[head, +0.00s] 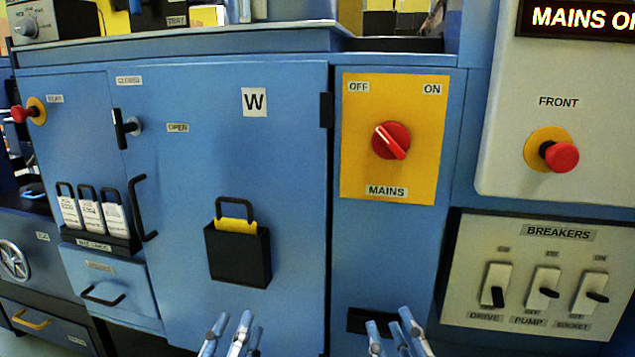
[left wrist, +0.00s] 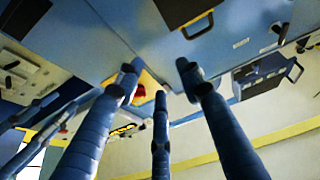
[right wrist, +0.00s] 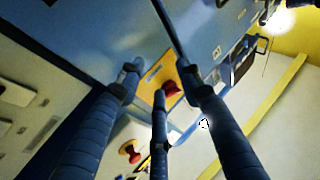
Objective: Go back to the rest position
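My left gripper (head: 230,335) is at the bottom edge of the head view, in front of the blue cabinet door (head: 180,245). Its fingers stand apart with nothing between them in the left wrist view (left wrist: 158,76). My right gripper (head: 393,335) is at the bottom edge too, below the yellow mains plate (head: 360,178). Its fingers are likewise spread and empty in the right wrist view (right wrist: 158,76). Neither gripper visibly touches anything. Most of both arms is out of the head view.
The red mains knob (head: 391,140) has a slanted pointer. A breaker panel (head: 460,310) and a red front button (head: 560,156) stand at right. A door handle (head: 141,208), a black holder (head: 238,262) with a yellow item and a drawer handle (head: 103,298) stick out at left.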

